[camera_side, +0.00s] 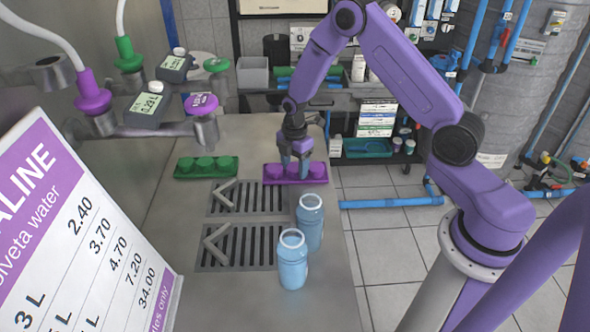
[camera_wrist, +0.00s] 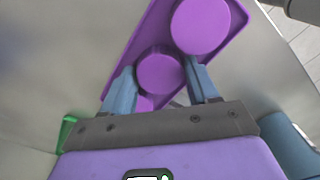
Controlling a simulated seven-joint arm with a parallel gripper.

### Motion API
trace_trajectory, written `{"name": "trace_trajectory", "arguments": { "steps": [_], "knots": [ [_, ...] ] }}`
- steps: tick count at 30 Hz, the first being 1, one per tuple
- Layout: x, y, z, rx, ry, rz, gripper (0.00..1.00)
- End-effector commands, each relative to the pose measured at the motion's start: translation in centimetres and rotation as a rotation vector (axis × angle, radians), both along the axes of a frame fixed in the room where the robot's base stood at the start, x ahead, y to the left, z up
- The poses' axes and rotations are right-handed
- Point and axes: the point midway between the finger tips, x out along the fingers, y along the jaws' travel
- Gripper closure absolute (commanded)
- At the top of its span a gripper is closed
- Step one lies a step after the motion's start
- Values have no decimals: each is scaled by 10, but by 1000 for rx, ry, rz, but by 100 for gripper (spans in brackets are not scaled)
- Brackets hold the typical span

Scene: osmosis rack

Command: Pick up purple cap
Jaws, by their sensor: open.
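The fingers are open, and I cannot tell if either one touches the cap.
A green tray (camera_side: 206,167) of green caps sits to the left. Two open blue bottles (camera_side: 292,260) (camera_side: 310,222) stand in front by metal drain grates (camera_side: 240,246). A purple price sign (camera_side: 85,235) and wall-mounted taps (camera_side: 204,122) are at the left.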

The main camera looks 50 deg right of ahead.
Motion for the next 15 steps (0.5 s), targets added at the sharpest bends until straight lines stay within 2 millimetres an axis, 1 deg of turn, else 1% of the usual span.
{"name": "trace_trajectory", "arguments": {
  "steps": [7,8,9,10,11,15],
  "knots": [
    [0,0,-2,0,-1,0,41],
    [0,0,-2,0,-1,0,47],
    [0,0,-2,0,-1,0,60],
    [0,0,-2,0,-1,0,70],
    [0,0,-2,0,-1,0,76],
    [0,0,-2,0,0,0,76]
  ]
}}
